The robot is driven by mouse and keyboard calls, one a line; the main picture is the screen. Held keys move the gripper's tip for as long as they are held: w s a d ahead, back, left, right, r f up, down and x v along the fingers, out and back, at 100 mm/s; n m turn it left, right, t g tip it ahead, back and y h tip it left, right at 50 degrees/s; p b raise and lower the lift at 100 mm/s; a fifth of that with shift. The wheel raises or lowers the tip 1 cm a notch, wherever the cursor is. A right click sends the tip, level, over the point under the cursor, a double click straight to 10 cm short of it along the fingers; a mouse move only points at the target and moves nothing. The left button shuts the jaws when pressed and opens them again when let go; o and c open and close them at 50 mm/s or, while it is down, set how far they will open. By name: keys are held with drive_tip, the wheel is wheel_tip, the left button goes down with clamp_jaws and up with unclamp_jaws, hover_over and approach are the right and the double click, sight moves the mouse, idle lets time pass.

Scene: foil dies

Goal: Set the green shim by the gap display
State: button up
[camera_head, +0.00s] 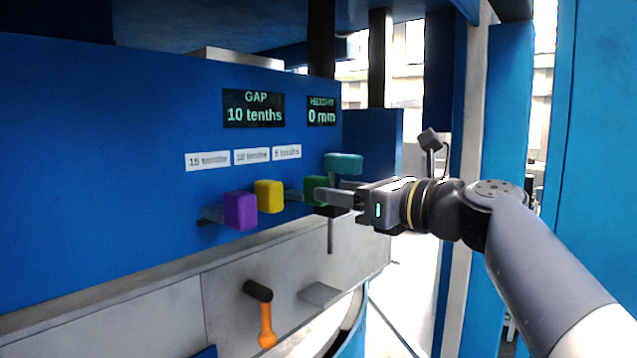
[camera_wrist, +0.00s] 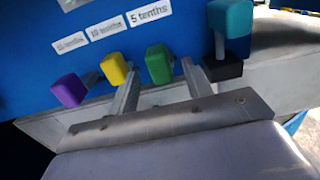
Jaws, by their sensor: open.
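The green shim (camera_head: 312,188) has a block-shaped grip on a grey stem at the blue panel, rightmost of three such shims. The yellow shim (camera_head: 269,196) and purple shim (camera_head: 240,211) stand to its left. The gap display (camera_head: 254,109) reads "10 tenths". My gripper (camera_head: 322,196) is open at the green shim. The yellow grip (camera_wrist: 115,69) is just left of the left fingertip.
Labels read 15 tenths (camera_head: 207,161), 10 tenths (camera_head: 251,156) and 5 tenths (camera_head: 287,152), left to right. The height display (camera_head: 322,111) reads "0 mm". A teal handle (camera_head: 343,163) stands close right of the green shim. An orange-ended lever (camera_head: 266,325) hangs below.

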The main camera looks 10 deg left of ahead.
drive_tip(key=shift+p+x, duration=0.5)
drive_tip(key=shift+x, duration=2)
drive_tip(key=shift+s, duration=0.1)
clamp_jaws()
